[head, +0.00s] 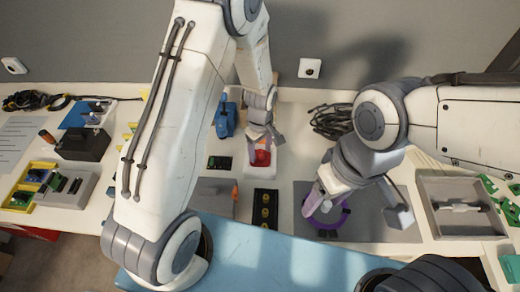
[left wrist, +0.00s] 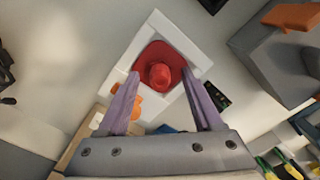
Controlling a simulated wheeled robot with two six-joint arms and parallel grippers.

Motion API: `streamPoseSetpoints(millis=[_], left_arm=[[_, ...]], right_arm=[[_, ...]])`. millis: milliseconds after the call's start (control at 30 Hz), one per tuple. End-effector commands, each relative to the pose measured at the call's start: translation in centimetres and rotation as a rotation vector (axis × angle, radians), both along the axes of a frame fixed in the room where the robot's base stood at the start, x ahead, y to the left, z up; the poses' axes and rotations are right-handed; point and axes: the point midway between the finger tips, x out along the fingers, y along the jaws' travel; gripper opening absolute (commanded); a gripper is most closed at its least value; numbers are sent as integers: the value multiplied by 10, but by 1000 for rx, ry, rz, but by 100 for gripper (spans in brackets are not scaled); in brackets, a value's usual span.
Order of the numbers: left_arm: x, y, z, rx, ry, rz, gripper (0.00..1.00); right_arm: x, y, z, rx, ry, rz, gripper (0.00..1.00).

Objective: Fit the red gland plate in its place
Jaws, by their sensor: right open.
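The red gland plate (head: 262,158) has a round raised knob in its middle. It also shows in the left wrist view (left wrist: 160,52), inside the outline of a white square frame (left wrist: 151,27); I cannot tell whether it is seated or just above. The frame stands on the table in the head view (head: 262,171). My left gripper (head: 261,143) is over the plate, its purple fingertips (left wrist: 161,75) at two opposite edges of it, apparently shut on it.
A black block with yellow rings (head: 265,209) stands in front of the frame. A blue item (head: 225,118) is to its left, coiled black cable (head: 332,121) to its right. A grey tray (head: 460,208) lies at the right. An orange part (left wrist: 128,104) lies beside the frame.

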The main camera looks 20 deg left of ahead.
Motion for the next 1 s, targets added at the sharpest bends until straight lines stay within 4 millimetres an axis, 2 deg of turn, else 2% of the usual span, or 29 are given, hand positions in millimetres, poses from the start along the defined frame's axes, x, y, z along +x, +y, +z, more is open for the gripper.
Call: streamPoseSetpoints(millis=[167, 400, 600, 767, 1000], left_arm=[[1, 0, 14, 0, -4, 0, 67], [1, 0, 61, -1, -7, 0, 67], [1, 0, 93, -1, -4, 0, 67], [0, 0, 104, 0, -2, 0, 67], [0, 0, 105, 0, 0, 0, 67]], right_arm=[[0, 0, -1, 0, 0, 0, 64], [0, 0, -4, 0, 0, 0, 64], [0, 0, -5, 0, 0, 0, 64], [0, 0, -5, 0, 0, 0, 64], [0, 0, -5, 0, 0, 0, 64]])
